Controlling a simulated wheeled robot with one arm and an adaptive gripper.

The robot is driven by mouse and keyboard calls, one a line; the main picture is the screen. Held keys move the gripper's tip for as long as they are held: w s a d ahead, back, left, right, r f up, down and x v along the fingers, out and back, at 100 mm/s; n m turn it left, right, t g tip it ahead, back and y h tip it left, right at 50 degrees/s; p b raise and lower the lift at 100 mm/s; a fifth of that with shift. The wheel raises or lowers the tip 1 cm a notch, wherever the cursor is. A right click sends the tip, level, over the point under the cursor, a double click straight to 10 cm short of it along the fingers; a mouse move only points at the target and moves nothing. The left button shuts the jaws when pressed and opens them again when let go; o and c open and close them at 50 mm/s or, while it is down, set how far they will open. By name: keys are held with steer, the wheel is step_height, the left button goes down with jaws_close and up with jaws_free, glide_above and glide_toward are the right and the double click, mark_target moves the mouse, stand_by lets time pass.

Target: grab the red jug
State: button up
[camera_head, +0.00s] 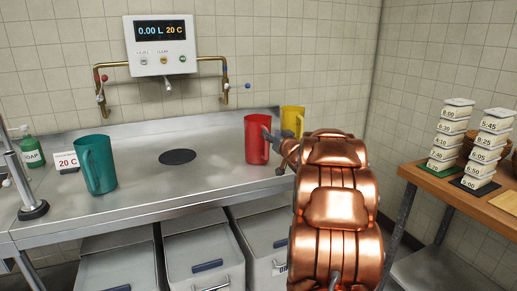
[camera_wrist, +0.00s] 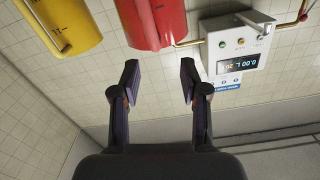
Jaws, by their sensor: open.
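The red jug (camera_head: 256,147) stands upright on the steel counter, right of its middle.
A yellow jug (camera_head: 292,119) stands close behind and right of the red one; it also shows in the wrist view (camera_wrist: 66,22). A teal jug (camera_head: 97,164) stands at the left of the counter (camera_head: 205,165). A wall dispenser (camera_head: 161,45) hangs behind. Grey bins (camera_head: 204,258) sit below.

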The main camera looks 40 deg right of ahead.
mark_target(259, 142)
steer(key=shift+d+p+x, duration=0.1)
steer(key=shift+p+x, duration=0.15)
steer(key=shift+x, duration=1.7)
steer(key=shift+d+p+x, duration=0.15)
steer(key=shift+p+x, duration=0.1)
steer(key=shift+x, duration=1.65)
steer(key=shift+f, duration=0.2)
steer(key=shift+s, duration=0.1)
jaws_close()
